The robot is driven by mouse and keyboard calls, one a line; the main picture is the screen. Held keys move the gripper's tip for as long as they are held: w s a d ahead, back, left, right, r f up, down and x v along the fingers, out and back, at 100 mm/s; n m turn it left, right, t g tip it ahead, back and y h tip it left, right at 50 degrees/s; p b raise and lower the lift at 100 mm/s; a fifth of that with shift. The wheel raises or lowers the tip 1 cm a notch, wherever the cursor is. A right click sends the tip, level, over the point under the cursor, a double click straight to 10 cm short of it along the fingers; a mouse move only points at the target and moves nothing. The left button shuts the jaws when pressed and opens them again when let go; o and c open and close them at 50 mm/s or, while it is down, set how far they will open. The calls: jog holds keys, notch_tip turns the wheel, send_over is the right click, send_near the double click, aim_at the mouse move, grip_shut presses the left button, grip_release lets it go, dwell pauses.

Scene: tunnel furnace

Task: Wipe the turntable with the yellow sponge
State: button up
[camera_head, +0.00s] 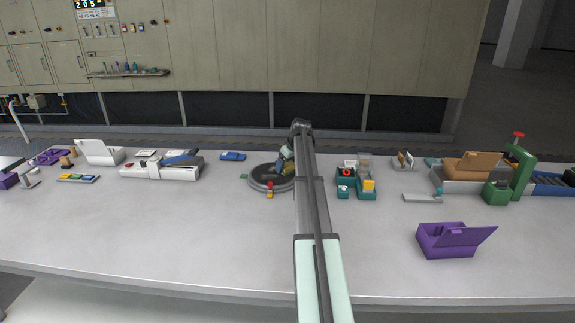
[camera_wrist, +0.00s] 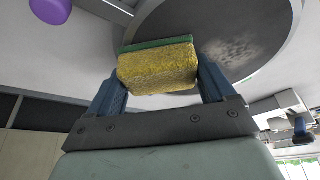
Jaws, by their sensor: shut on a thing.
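The yellow sponge (camera_wrist: 158,68) with a green backing is held between the two fingers of my gripper (camera_wrist: 160,85) in the wrist view. The dark round turntable (camera_wrist: 205,22) lies just beyond the sponge, with a pale smudged patch (camera_wrist: 232,50) on its surface. I cannot tell whether the sponge touches it. In the head view the turntable (camera_head: 262,183) is left of my arm, near the middle of the table. My gripper (camera_head: 284,168) is over its right side, and part of the yellow sponge (camera_head: 290,169) shows there. My arm hides some of the right edge.
A teal tray with small items (camera_head: 352,188) stands right of my arm. A purple box (camera_head: 447,240) is at front right. The front left table is clear.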

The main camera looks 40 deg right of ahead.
aim_at(286, 175)
jog(key=shift+w+a+f, duration=0.1)
jog(key=shift+w+a, duration=3.95)
jog(key=shift+a, duration=0.15)
jog(key=shift+s+a, duration=0.65)
jog(key=shift+s, duration=0.2)
jog(key=shift+s+d, duration=1.4)
jog(key=shift+d, duration=0.1)
jog(key=shift+s+d, duration=1.35)
jog(key=shift+s+d, duration=1.25)
jog(key=shift+s, duration=0.05)
jog(key=shift+s+a, duration=0.8)
jog(key=shift+s, duration=0.1)
jog(key=shift+w+a, duration=1.4)
jog(key=shift+w, duration=0.2)
